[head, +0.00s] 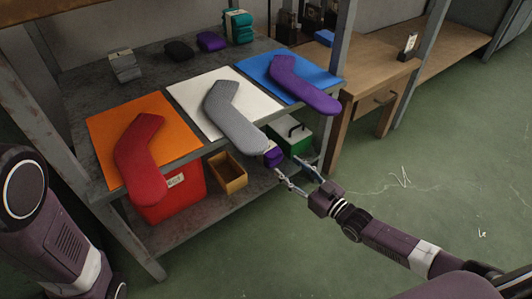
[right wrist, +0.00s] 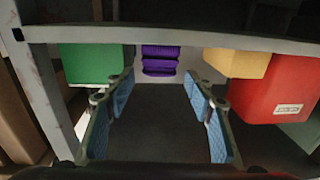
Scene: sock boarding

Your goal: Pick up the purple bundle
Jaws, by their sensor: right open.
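A purple bundle (right wrist: 160,60), folded and ribbed, sits on the lower shelf between a green box and a yellow bin in the right wrist view. In the head view its purple end (head: 273,158) shows just under the table's front edge, partly hidden. My right gripper (head: 287,166) is in front of it. Its blue-padded fingers (right wrist: 159,80) are spread, empty and roughly lined up with the bundle, which lies beyond the tips. A smaller purple bundle (head: 211,41) lies on the tabletop at the back. My left gripper is out of view.
The green box (right wrist: 92,64), yellow bin (right wrist: 236,62) and red bin (right wrist: 278,90) stand on the lower shelf. The tabletop edge (right wrist: 170,32) runs above. Red, grey and purple sock shapes (head: 305,86) lie on coloured mats. A table leg (right wrist: 48,90) stands left.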

